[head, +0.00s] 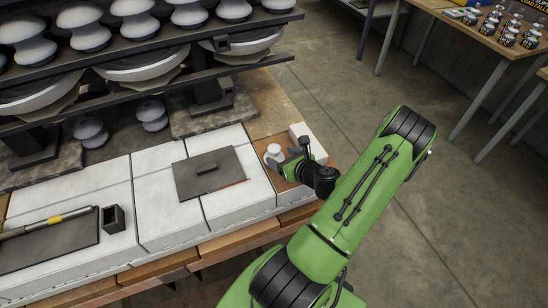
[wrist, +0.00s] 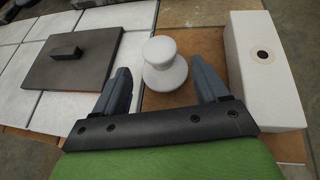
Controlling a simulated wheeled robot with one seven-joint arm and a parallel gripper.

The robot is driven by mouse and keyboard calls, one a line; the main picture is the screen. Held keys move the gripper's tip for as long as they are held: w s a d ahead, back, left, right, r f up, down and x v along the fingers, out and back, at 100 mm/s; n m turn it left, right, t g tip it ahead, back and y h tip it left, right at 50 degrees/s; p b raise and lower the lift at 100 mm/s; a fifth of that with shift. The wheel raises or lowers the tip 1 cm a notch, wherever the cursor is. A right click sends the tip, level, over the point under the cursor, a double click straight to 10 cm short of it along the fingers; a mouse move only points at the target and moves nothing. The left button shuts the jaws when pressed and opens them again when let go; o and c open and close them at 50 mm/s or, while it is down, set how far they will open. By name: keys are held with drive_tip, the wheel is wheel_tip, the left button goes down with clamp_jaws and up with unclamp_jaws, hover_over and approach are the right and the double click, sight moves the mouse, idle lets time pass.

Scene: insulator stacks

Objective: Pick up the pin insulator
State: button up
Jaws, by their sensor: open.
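The pin insulator (wrist: 164,70) is a white, waisted ceramic piece with a small rounded top and a wider lower skirt. It stands upright on the brown worktop between the white tiles and a white box. In the head view the pin insulator (head: 273,152) shows at the right end of the bench, just left of my gripper. My gripper (wrist: 163,80) is open, with one dark finger on each side of the insulator. In the wrist view gaps show between both fingers and the insulator. In the head view my gripper (head: 287,162) is partly hidden by its own wrist.
A white box (wrist: 262,65) with a dark round hole stands close to the right finger. A dark plate with a handle (head: 209,173) lies on the white tiles to the left. Shelves with several white insulators (head: 135,18) rise behind. An empty dark square holder (head: 113,218) stands further left.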

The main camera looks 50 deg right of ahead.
sight(271, 149)
drive_tip(key=x, duration=0.7)
drive_tip(key=shift+w+d+b, duration=0.1)
drive_tip(key=shift+w+b, duration=0.15)
drive_tip(key=shift+b, duration=0.15)
drive_tip(key=shift+r, duration=0.15)
drive_tip(key=c, duration=1.3)
